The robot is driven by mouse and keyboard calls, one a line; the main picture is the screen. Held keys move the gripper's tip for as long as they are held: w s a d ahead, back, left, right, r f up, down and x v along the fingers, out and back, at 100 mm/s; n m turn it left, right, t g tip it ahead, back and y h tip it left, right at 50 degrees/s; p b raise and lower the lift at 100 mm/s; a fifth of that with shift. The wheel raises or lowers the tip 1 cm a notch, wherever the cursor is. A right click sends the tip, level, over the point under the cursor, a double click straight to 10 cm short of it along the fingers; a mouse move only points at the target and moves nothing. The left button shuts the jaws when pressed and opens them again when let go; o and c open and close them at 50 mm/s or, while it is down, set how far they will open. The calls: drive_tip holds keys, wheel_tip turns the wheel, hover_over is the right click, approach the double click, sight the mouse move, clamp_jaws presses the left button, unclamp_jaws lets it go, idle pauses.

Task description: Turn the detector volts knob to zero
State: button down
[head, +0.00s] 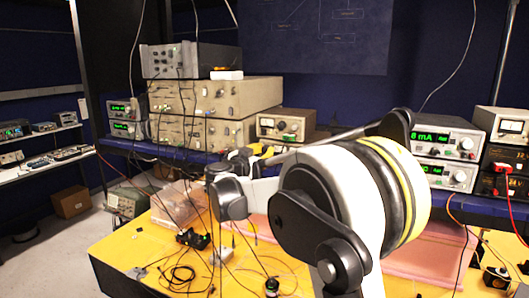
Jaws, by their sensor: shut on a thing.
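My gripper (243,160) is dark and small in the head view, in front of the stacked instruments at the back of the bench. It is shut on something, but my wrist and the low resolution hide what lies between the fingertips. A beige unit with a dial meter (285,126) stands just behind and above it to the right. Wide beige units with several knobs (205,130) stand behind it to the left. The knob labels are too small to read, so I cannot tell which one is the detector volts knob or where it points.
My white arm covers the middle right. A grey unit (190,60) tops the left stack. Supplies with green displays (440,138) stand at right. Cables hang over the yellow bench top (130,245).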

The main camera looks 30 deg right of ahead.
drive_tip(key=shift+f+n, duration=0.1)
drive_tip(key=shift+n, duration=0.2)
drive_tip(key=n+b, duration=0.3)
drive_tip(key=n, duration=0.1)
drive_tip(key=shift+n, duration=0.3)
drive_tip(key=shift+n+b, duration=0.8)
drive_tip(key=shift+n, duration=1.5)
drive_tip(key=c, duration=1.5)
unclamp_jaws()
drive_tip(key=v, duration=1.2)
drive_tip(key=shift+s, duration=0.15)
